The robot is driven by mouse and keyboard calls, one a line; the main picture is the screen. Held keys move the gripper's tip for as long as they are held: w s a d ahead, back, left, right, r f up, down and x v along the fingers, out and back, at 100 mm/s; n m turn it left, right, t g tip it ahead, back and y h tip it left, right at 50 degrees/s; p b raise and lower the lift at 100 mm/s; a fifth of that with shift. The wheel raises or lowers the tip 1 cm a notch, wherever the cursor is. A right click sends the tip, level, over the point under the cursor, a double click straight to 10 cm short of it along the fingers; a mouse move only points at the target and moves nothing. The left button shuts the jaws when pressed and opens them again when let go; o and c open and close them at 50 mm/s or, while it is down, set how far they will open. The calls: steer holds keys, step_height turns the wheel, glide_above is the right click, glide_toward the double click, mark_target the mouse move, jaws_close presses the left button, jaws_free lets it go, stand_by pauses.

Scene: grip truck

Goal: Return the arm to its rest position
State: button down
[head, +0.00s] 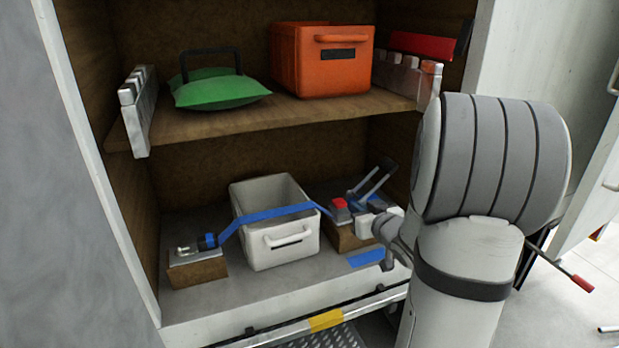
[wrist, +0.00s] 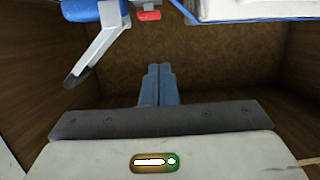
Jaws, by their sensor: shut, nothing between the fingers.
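My arm (head: 465,265) rises at the right of the head view, bent, with its wrist reaching left toward the lower shelf. My gripper (wrist: 157,72) shows in the wrist view as two blue-grey fingers pressed together, with nothing between them. In the head view its fingers cannot be clearly made out beside the wrist. A blue strap (head: 275,213) runs across a white bin (head: 283,255) on the lower shelf. A ratchet buckle (head: 372,184) with a red part sits right of the bin, its lever raised. In the wrist view the lever (wrist: 105,45) hangs at upper left, apart from the fingers.
An orange crate (head: 300,62) and a green bag (head: 215,88) rest on the upper shelf (head: 190,128). A wooden block (head: 197,270) holds the strap's left end. The cabinet's side wall (head: 60,170) stands at left. Open floor (head: 575,290) shows at right, with a red-tipped rod (head: 582,283).

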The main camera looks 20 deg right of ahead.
steer(key=s+a+g, duration=1.2)
steer(key=s+a, duration=0.7)
steer(key=s, duration=0.4)
steer(key=shift+s+a+r+h, duration=0.25)
steer(key=shift+s+r+h, duration=0.05)
steer(key=shift+s, duration=0.1)
